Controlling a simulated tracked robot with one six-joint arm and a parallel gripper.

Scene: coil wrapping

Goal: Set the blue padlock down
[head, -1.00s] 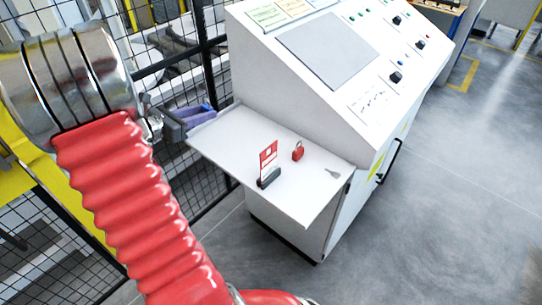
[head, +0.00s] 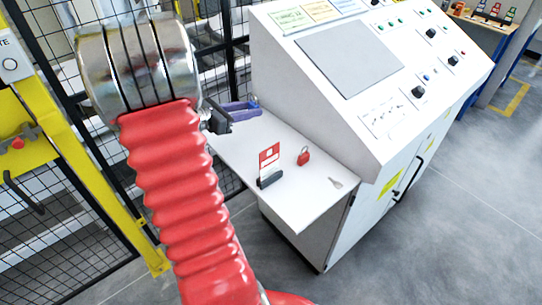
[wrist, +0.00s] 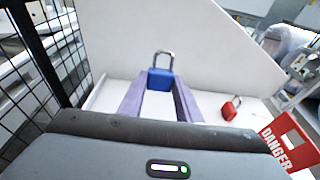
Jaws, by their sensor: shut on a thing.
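The blue padlock (wrist: 160,79) shows in the wrist view, upright with its grey shackle up, held between the two purple fingers of my gripper (wrist: 161,84). In the head view my gripper (head: 246,109) is over the far left end of the white shelf (head: 237,146), close to the cabinet; the padlock is mostly hidden by the fingers there. The shelf also shows in the wrist view (wrist: 208,103), below and around the padlock. I cannot tell whether the padlock touches it.
A red padlock (head: 303,157), a red danger tag (head: 269,158) in a black holder (head: 270,179) and a small key (head: 336,182) occupy the shelf's nearer part. The white control cabinet (head: 318,120) rises behind. Black mesh fencing (wrist: 62,45) stands at the left.

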